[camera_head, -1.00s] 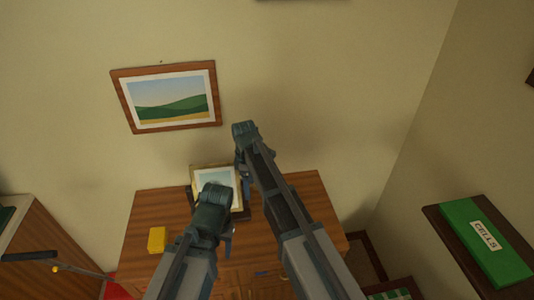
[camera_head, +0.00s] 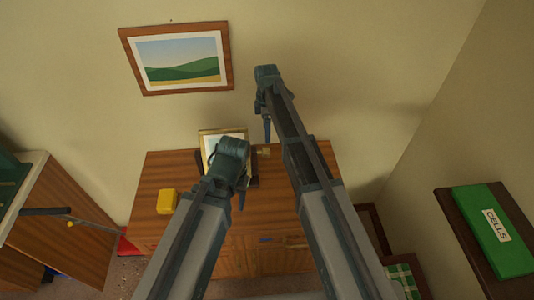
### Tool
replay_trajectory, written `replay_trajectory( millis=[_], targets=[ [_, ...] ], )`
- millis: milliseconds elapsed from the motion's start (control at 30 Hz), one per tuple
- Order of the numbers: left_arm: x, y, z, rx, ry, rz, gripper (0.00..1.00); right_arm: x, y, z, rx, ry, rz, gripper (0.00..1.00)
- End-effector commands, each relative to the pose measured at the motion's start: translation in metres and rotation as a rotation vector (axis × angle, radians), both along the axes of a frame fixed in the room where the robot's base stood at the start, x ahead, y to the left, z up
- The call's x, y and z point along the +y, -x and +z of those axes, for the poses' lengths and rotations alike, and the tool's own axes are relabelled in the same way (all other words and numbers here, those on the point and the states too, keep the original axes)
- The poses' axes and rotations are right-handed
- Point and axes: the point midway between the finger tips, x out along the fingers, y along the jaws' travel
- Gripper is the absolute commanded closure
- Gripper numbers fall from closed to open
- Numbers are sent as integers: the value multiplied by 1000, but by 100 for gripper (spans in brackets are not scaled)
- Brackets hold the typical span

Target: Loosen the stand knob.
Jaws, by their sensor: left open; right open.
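A gold-framed picture (camera_head: 209,143) stands on a dark stand (camera_head: 198,162) on top of the wooden cabinet. A small brass-coloured knob (camera_head: 263,151) shows at the right side of the stand. My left gripper (camera_head: 241,200) is open in front of the stand, and its wrist hides much of the lower picture and stand. My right gripper (camera_head: 267,132) is open with its fingers pointing down, just above the knob in the picture. I cannot tell whether it touches the knob.
A yellow block (camera_head: 167,201) sits on the cabinet top (camera_head: 160,174) at the left. A landscape picture (camera_head: 178,58) hangs on the wall above. A shelf with a green box (camera_head: 494,232) is at the right. A brown desk (camera_head: 62,215) stands at the left.

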Motion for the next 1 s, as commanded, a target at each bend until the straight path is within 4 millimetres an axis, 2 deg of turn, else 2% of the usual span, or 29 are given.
replay_trajectory(
  millis=[33,600,800,1000],
  targets=[
    [0,0,-14,0,0,-2,50,0,1,-14,0,0,0,14],
    [0,0,-93,0,-2,-8,50,0,6,-93,0,0,0,14],
    [0,0,-106,0,-2,-7,50,0,7,-106,0,0,0,14],
    [0,0,-106,0,-2,-7,50,0,7,-106,0,0,0,14]
  ],
)
